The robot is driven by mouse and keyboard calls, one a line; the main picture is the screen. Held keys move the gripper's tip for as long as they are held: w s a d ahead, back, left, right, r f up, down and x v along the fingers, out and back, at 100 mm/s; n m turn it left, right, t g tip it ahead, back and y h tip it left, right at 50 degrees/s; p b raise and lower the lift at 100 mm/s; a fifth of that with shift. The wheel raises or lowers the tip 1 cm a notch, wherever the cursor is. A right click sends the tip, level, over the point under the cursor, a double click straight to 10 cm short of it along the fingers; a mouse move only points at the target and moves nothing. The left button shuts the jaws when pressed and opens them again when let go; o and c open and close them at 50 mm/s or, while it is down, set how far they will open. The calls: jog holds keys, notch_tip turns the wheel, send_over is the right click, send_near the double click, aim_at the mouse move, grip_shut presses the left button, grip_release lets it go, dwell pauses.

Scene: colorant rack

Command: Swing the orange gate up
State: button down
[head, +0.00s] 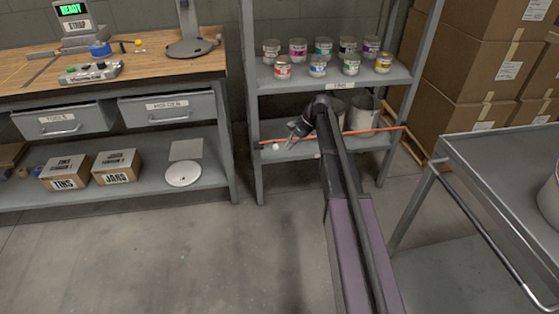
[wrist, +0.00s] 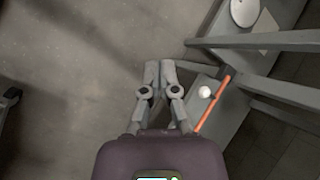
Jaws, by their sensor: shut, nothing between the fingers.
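The orange gate (head: 370,130) is a thin bar lying roughly level across the front of the rack's lower shelf. A white round knob (head: 276,147) sits near its left end. In the wrist view the gate (wrist: 213,104) and the knob (wrist: 205,92) are to the right of my fingers. My gripper (head: 289,144) is in front of the lower shelf, just right of the knob in the head view. Its fingers (wrist: 160,66) are shut with nothing between them, and they look apart from the bar. My arm hides the middle of the gate.
The rack's upper shelf (head: 340,85) holds several small labelled jars. Pails (head: 362,112) stand behind the gate. A workbench (head: 120,75) is at left. A grey cart (head: 510,160) and stacked cartons (head: 480,50) are at right. The floor in front is clear.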

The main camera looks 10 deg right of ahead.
jog(key=w+d+f+m+y+b, duration=0.2)
jog(key=w+d+f+m+b, duration=0.1)
jog(key=w+f+b, duration=0.4)
jog(key=w+d+f+m+y+b, duration=0.3)
jog(key=w+d+f+b, duration=0.2)
jog(key=w+b, duration=0.7)
notch_tip(320, 180, down, 2)
jog(key=shift+d+f+m+t, duration=0.2)
jog(key=shift+d+m+t, duration=0.2)
jog(key=b+x, duration=0.4)
jog(key=x, duration=0.6)
jog(key=shift+b, duration=0.4)
jog(key=shift+w+r, duration=0.1)
jog(key=shift+a+r, duration=0.1)
jog(key=shift+r, duration=0.05)
